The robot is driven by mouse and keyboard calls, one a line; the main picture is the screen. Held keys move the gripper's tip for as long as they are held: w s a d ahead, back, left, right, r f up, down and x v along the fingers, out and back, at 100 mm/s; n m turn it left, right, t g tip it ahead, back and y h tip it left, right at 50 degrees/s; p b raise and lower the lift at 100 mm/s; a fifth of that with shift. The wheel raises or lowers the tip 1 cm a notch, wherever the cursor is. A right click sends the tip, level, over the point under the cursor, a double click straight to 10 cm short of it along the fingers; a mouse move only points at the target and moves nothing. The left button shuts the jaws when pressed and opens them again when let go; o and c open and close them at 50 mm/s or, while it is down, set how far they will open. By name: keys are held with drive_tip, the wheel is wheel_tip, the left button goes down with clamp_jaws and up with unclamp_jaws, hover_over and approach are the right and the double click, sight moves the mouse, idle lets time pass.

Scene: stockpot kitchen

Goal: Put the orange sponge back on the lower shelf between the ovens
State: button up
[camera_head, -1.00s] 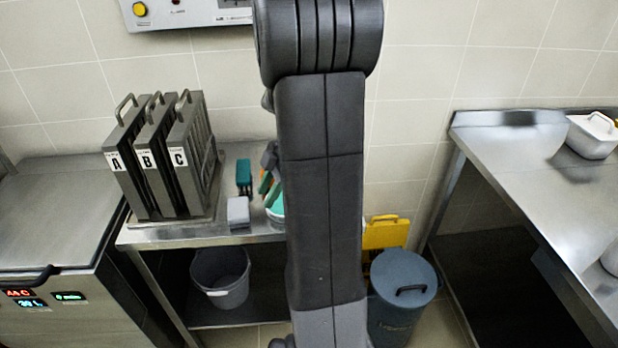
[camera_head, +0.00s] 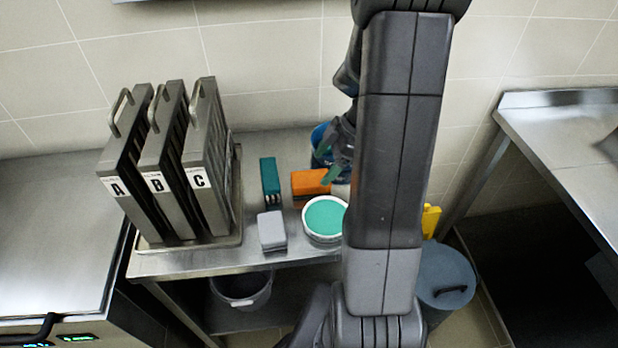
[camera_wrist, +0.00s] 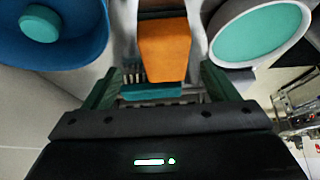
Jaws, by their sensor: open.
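The orange sponge (camera_head: 310,183) lies on the steel table top, beside a white round tub with a teal top (camera_head: 325,217). In the wrist view the sponge (camera_wrist: 165,48) shows ahead of the fingers, roughly centred. My gripper (camera_head: 333,165) is open, with green fingertips, just above and to the right of the sponge and partly hidden by my arm. In the wrist view my gripper (camera_wrist: 160,88) has nothing clamped between its fingers. The lower shelf (camera_head: 222,320) is under the table top, largely hidden by the table edge and my arm.
A teal brush (camera_head: 270,180) and a grey block (camera_head: 271,230) lie left of the sponge. A blue container (camera_head: 321,143) stands behind it. Racks labelled A, B, C (camera_head: 170,165) stand left. A grey bucket (camera_head: 241,288) is below; a blue-grey lidded bin (camera_head: 445,275) stands right.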

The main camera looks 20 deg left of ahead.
sight(313, 177)
drive_tip(key=shift+s+a+f, duration=0.2)
drive_tip(key=shift+s+f, duration=0.15)
drive_tip(key=shift+f, duration=0.2)
drive_tip(key=x, duration=0.2)
drive_tip(key=p+x, duration=0.1)
drive_tip(key=x, duration=0.1)
drive_tip(key=shift+s+a+r+p, duration=0.15)
drive_tip(key=shift+s+p, duration=0.15)
drive_tip(key=shift+s+a+f, duration=0.1)
drive_tip(key=shift+a+f, duration=0.15)
drive_tip(key=shift+f, duration=0.35)
drive_tip(key=c, duration=1.1)
